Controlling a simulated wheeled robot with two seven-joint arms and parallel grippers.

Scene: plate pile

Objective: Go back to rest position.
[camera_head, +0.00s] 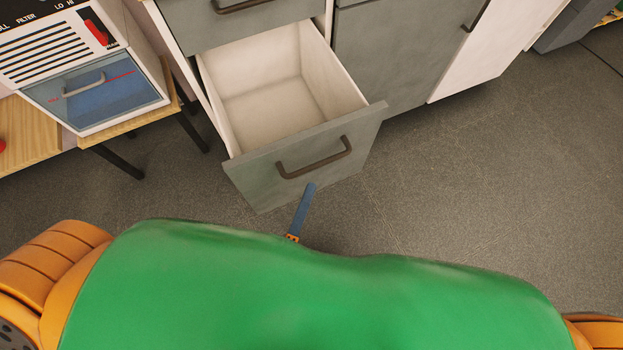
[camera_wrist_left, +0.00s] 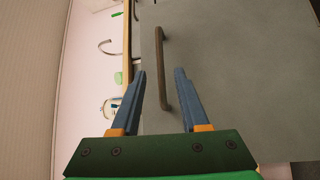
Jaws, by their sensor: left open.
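My left gripper (camera_head: 304,207) shows in the head view as one blue finger rising past my green body, just below the front of an open grey drawer (camera_head: 260,182). The drawer's dark bar handle (camera_head: 314,158) is a little above the fingertip, with a small gap in the picture. In the left wrist view the gripper (camera_wrist_left: 160,73) has its two blue fingers apart with nothing held. A dark bar handle (camera_wrist_left: 167,62) on a grey panel (camera_wrist_left: 235,70) appears between the fingertips, closer to the right finger; contact is not visible. My right gripper is out of view.
The drawer is pulled out and its visible interior (camera_head: 265,100) is empty. A toaster oven (camera_head: 85,65) stands on a wooden table (camera_head: 30,135) at the left. Grey cabinets (camera_head: 395,55) stand behind. The floor (camera_head: 490,170) at the right is clear.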

